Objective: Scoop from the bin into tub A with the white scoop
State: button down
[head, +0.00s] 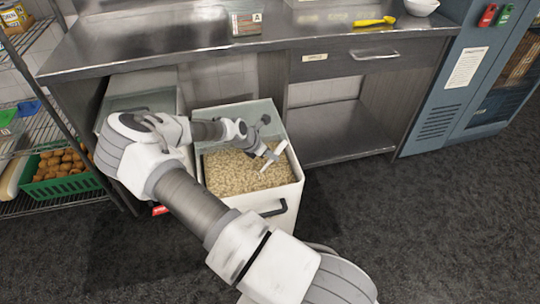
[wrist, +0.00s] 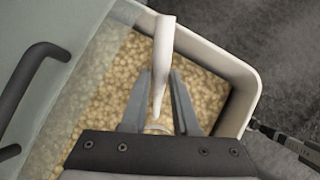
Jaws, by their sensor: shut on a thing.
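My gripper (head: 264,152) is over the open part of the bin (head: 292,187), pointing down toward its contents. It is shut on the white scoop (head: 274,156). In the wrist view the scoop (wrist: 164,50) stands between the two grey fingers (wrist: 160,104), and its lower end is largely hidden. I cannot tell whether it touches the contents or holds any. The bin holds pale beige pieces (head: 230,175), which also fill the wrist view (wrist: 205,92). Tub A (head: 246,24) is a clear tub with an "A" label, on the steel counter above the bin.
A clear lid (wrist: 60,85) with a dark handle covers the bin's back part. The counter (head: 190,42) overhangs behind the bin. A yellow scoop (head: 374,21) and a white bowl (head: 421,7) lie on it at right. A green crate (head: 66,188) is at left. Floor at right is clear.

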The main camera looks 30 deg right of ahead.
aim_at(268, 162)
jog(key=shift+s+a+r+p, duration=0.1)
jog(key=shift+a+p, duration=0.2)
jog(key=shift+a, duration=0.2)
jog(key=shift+s+a+r+p, duration=0.1)
jog(key=shift+a+p, duration=0.2)
jog(key=shift+a, duration=0.15)
jog(key=shift+r+p, duration=0.2)
jog(key=shift+p, duration=0.1)
jog(key=r+p, duration=0.5)
jog(key=shift+d, duration=0.3)
notch_tip(268, 162, up, 11)
jog(key=d+p, duration=0.1)
jog(key=p, duration=1)
jog(key=shift+w+f, duration=0.15)
jog(key=shift+f, duration=0.05)
